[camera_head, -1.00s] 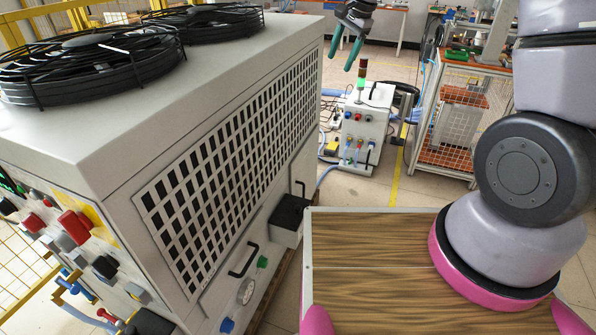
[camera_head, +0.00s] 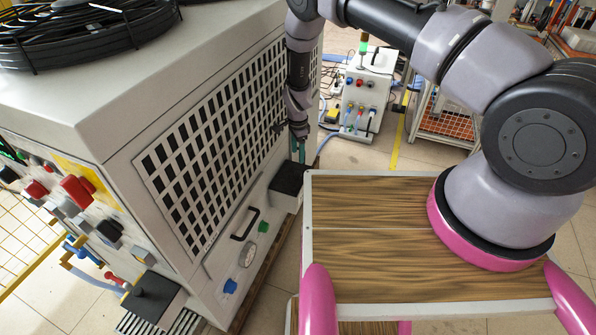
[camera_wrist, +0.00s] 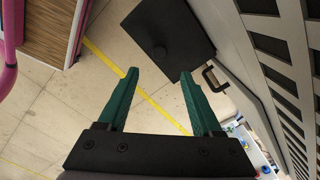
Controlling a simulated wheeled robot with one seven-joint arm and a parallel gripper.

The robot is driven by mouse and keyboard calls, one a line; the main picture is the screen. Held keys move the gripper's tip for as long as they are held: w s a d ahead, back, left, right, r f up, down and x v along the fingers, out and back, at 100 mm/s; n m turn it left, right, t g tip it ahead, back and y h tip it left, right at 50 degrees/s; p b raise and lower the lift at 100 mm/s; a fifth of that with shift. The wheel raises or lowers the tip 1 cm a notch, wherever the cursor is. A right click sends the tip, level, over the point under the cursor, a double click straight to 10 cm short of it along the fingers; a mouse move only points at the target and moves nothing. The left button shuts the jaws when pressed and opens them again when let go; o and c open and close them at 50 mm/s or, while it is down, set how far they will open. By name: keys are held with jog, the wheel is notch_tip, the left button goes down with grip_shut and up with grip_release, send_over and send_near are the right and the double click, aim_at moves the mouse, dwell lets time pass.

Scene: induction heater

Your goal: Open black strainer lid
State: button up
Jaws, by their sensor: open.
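The black strainer lid (camera_head: 289,178) sits on a pale box on the long side of the big grey machine, and looks closed. My gripper (camera_head: 299,150) hangs just behind and above the lid in the head view. In the wrist view my gripper (camera_wrist: 158,73) has its two green fingers spread, with nothing between them. I see no contact with the lid.
A black handle (camera_head: 245,224) is fixed to the machine (camera_head: 225,40) beside the lid. The machine's slatted side (camera_head: 215,140) runs close to my arm. A second black-lidded box (camera_head: 152,298) stands at the machine's front left. A control box (camera_head: 362,98) stands on the floor behind.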

aim_at(298, 173)
notch_tip(298, 173, down, 10)
jog(key=shift+f, duration=0.1)
dwell(0.4)
grip_shut()
dwell(1.2)
